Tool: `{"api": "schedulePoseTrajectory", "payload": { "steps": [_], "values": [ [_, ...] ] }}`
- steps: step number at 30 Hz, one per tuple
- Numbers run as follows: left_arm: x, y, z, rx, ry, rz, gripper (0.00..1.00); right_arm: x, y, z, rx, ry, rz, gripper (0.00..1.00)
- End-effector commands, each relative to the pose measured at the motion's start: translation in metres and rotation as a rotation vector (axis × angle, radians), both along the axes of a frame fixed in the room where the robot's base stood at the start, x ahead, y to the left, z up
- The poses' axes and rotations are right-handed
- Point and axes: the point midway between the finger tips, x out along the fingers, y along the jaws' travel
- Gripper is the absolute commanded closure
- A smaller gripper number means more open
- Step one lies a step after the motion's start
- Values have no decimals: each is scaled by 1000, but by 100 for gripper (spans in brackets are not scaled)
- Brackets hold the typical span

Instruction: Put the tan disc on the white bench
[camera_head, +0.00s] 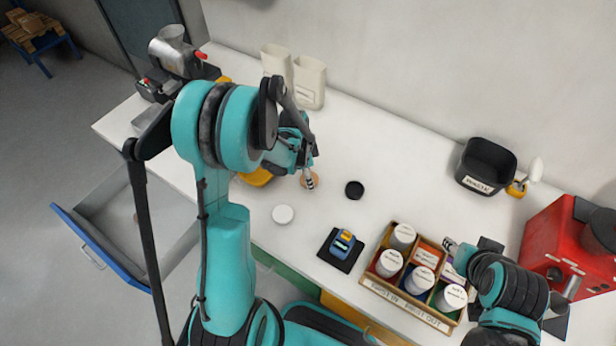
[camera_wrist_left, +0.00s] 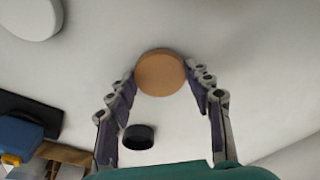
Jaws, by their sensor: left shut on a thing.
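The tan disc (camera_wrist_left: 160,73) is between the fingertips of my left gripper (camera_wrist_left: 163,80) in the left wrist view. The fingers touch it from both sides. In the head view the tan disc (camera_head: 310,179) shows at the tip of my left gripper (camera_head: 309,182), over the white bench (camera_head: 345,130). I cannot tell whether it rests on the bench or is just above it. My right gripper (camera_head: 449,244) is beside the wooden crate at the right; its fingers are too small to judge.
A white disc (camera_head: 283,214) and a black disc (camera_head: 354,189) lie near the left gripper. A blue-yellow item sits on a black mat (camera_head: 329,258). A wooden crate (camera_head: 368,289) holds several jars. A black bin (camera_head: 487,162) and red machine (camera_head: 549,232) stand right. A drawer (camera_head: 90,240) is open at left.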

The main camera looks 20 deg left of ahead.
Motion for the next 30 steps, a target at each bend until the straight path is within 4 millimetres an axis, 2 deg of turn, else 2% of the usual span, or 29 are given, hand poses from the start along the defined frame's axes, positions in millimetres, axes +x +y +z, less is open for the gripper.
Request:
{"api": "schedulePoseTrajectory", "payload": {
  "steps": [9,10,12,23,26,30],
  "values": [
    [0,0,-3,0,0,0,79,0,0,-4,0,0,0,60],
    [0,0,-3,0,0,0,46,0,0,-4,0,0,0,60],
    [0,0,-2,0,0,0,28,0,0,-3,0,0,0,60],
    [0,0,1,0,0,0,28,0,0,0,0,0,0,60],
    [-1,1,10,0,0,1,28,0,0,4,0,0,0,60],
    [-4,4,38,0,0,2,28,0,0,12,0,0,0,60]
  ]
}}
